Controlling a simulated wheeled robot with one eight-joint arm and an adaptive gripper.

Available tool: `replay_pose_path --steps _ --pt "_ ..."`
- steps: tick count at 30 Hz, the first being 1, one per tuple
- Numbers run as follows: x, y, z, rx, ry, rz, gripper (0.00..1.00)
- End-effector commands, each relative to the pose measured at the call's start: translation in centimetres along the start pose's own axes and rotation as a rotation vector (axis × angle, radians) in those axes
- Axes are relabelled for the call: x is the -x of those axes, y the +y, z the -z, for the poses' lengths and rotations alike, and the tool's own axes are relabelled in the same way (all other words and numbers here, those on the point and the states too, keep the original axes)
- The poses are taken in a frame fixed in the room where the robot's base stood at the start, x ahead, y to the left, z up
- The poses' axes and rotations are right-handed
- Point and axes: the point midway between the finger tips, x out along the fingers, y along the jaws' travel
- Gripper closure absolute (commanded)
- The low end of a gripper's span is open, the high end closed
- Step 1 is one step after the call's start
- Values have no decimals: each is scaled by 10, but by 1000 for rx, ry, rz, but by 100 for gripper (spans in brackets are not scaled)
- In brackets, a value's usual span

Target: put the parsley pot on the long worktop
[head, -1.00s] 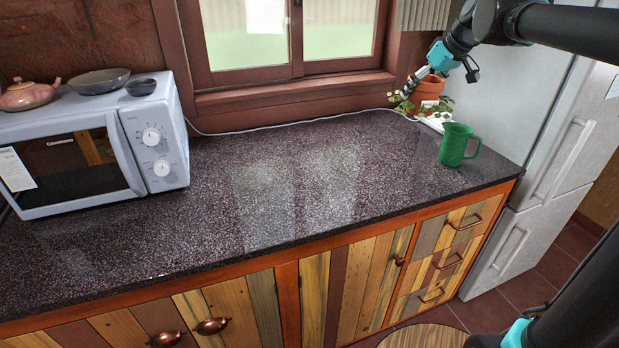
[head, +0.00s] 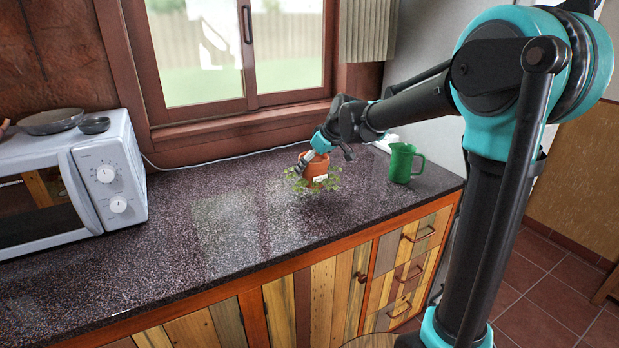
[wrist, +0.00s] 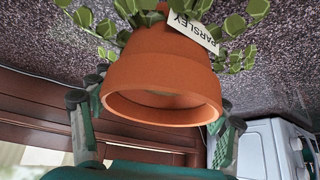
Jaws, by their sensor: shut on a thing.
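The parsley pot (head: 315,168) is a terracotta pot with green leaves and a white label. My gripper (head: 306,161) is shut on it, over the right half of the long worktop (head: 235,225). In the head view the leaves show below the terracotta body. I cannot tell whether they touch the worktop. In the wrist view the pot (wrist: 165,70) lies between the two fingers of my gripper (wrist: 155,112), with a hollow round end towards the camera. Its label reads PARSLEY, and leaves spread at the far end.
A green jug (head: 403,163) stands right of the pot near the worktop's right end. A white microwave (head: 105,175) stands at the left, with dark dishes on top. A cable runs along the back wall. The worktop between microwave and pot is clear.

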Motion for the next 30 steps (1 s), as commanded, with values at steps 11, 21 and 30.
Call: replay_pose_path --steps 11,21,30 --pt "-31 0 -20 0 1 0 85" --pt "-34 0 -22 0 1 0 85" --pt "-36 0 -23 0 0 0 5"
